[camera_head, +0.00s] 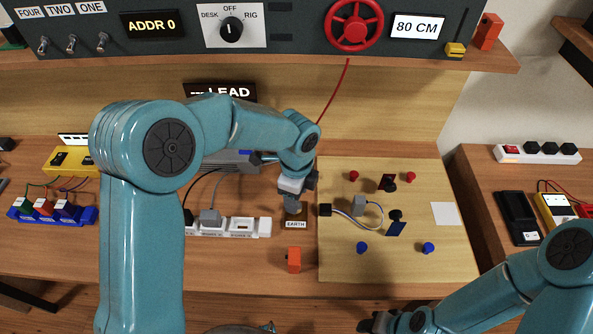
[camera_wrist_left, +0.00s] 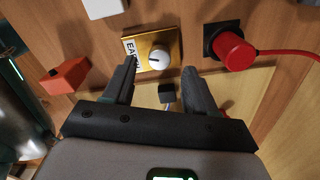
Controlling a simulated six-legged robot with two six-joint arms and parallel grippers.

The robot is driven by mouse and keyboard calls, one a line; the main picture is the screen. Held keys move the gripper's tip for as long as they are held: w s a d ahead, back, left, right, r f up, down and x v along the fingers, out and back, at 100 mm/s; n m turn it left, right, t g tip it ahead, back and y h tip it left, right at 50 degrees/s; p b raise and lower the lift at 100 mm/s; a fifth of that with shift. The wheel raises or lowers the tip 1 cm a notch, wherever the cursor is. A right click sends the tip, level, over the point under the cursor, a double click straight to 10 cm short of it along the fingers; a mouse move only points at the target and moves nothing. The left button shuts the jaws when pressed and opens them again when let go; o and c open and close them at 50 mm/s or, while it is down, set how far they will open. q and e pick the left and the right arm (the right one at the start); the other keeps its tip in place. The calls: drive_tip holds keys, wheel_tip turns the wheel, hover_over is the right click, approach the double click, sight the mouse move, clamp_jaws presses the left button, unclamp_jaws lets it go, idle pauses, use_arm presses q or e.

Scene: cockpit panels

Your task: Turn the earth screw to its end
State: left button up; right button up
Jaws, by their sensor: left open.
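The earth screw (camera_wrist_left: 160,55) is a pale round knob with a dark slot mark, on a brass plate (camera_wrist_left: 143,42) with a partly hidden label. In the head view, the EARTH label (camera_head: 295,224) shows just below my left gripper (camera_head: 297,186), which largely covers the screw. In the left wrist view, my left gripper (camera_wrist_left: 159,82) is open, its two dark fingers apart with the knob ahead of and between their tips. I see no contact with the knob. My right gripper (camera_head: 377,323) is at the bottom edge of the head view, away from the screw; its jaws are unclear.
A red plug (camera_wrist_left: 234,52) with a red cable sits right of the screw. An orange block (camera_head: 293,260) stands in front of the label. A white power strip (camera_head: 240,228) lies left; a board (camera_head: 335,255) with coloured terminals and wires lies right.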

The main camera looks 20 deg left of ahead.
use_arm(q)
wheel_tip(320, 180, up, 13)
drive_tip(key=shift+r, duration=0.15)
idle(0.4)
